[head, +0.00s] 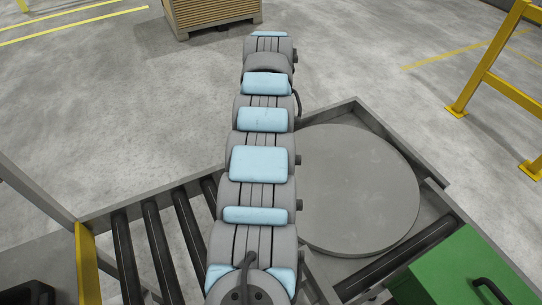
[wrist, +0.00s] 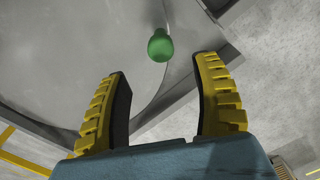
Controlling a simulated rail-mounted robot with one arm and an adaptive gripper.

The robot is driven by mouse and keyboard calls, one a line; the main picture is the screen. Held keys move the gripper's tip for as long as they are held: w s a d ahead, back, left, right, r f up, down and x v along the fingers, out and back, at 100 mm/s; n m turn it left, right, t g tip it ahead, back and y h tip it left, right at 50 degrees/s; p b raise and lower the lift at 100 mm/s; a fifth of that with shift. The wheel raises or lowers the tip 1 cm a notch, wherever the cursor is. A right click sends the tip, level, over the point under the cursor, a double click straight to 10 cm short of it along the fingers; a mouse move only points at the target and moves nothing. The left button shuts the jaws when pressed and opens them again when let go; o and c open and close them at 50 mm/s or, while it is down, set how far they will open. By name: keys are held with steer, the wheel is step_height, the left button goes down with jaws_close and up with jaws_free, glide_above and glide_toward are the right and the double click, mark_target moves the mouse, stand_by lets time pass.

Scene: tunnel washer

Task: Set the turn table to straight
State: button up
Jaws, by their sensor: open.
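The turn table is a round grey disc (head: 360,190) set in a grey frame, right of my arm in the head view. Its curved edge and flat top (wrist: 90,45) fill the left of the wrist view. A green rounded knob (wrist: 160,46) stands near the disc's edge at the top centre of the wrist view. My gripper (wrist: 163,68) has its two yellow-ribbed fingers spread apart, with nothing between them. The knob shows just beyond the fingertips, in line with the gap; I cannot tell how far below. The gripper and knob are hidden in the head view.
Dark conveyor rollers (head: 160,250) run at the lower left, with a yellow post (head: 88,262) beside them. A green box with a black handle (head: 465,272) is at the lower right. A yellow barrier (head: 490,75) stands at the right. A wooden crate (head: 212,14) stands at the back.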

step_height(320, 180, down, 11)
steer(key=shift+f+b, duration=0.1)
steer(key=shift+b, duration=0.7)
jaws_close()
